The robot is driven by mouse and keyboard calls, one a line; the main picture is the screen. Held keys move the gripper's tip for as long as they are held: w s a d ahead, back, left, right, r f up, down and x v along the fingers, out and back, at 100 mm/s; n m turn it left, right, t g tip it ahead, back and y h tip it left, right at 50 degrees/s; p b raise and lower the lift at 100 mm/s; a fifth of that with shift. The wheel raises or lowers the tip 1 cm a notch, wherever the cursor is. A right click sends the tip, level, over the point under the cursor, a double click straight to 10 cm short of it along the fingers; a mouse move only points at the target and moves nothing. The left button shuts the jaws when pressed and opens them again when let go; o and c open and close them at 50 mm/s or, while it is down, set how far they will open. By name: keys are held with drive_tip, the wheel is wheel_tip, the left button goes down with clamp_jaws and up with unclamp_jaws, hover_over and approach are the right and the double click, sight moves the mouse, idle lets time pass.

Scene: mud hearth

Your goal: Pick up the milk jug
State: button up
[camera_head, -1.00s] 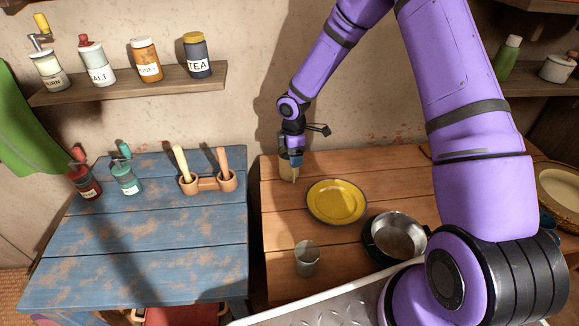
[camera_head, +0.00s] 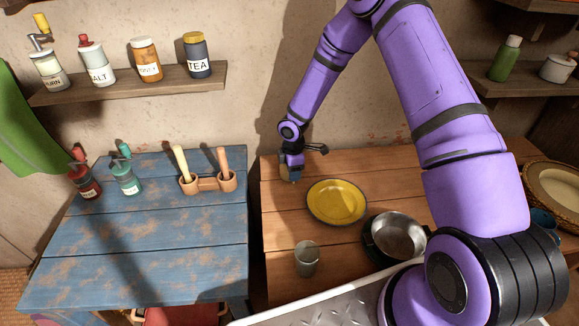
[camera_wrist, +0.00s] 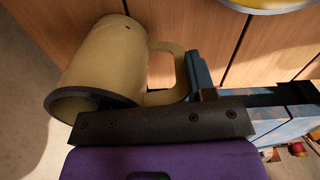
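The milk jug (camera_wrist: 105,60) is tan with a dark rim and a loop handle. In the wrist view it fills the upper left, rim towards the camera. In the head view only a small tan part of the jug (camera_head: 284,169) shows behind my gripper (camera_head: 293,178), at the back left of the wooden table. In the wrist view a blue finger of my gripper (camera_wrist: 198,77) is right beside the handle. The other finger cannot be made out, so whether the handle is gripped is unclear.
A yellow plate (camera_head: 337,201) lies just right of the jug. A metal pan (camera_head: 399,236) and a cup (camera_head: 307,258) stand nearer the front. The wall is close behind.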

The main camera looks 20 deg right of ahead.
drive_tip(key=c, duration=0.7)
drive_tip(key=shift+r, duration=0.25)
drive_tip(key=shift+r, duration=1.55)
drive_tip(key=shift+s+d+r, duration=0.25)
drive_tip(key=shift+s+d, duration=0.4)
drive_tip(key=shift+s, duration=1.9)
drive_tip(key=shift+s+d+r, duration=0.2)
drive_tip(key=shift+s+d, duration=0.5)
drive_tip(key=shift+s, duration=1.85)
drive_tip(key=shift+s+d+r, duration=0.25)
drive_tip(key=shift+s+d, duration=0.4)
drive_tip(key=shift+s, duration=1.9)
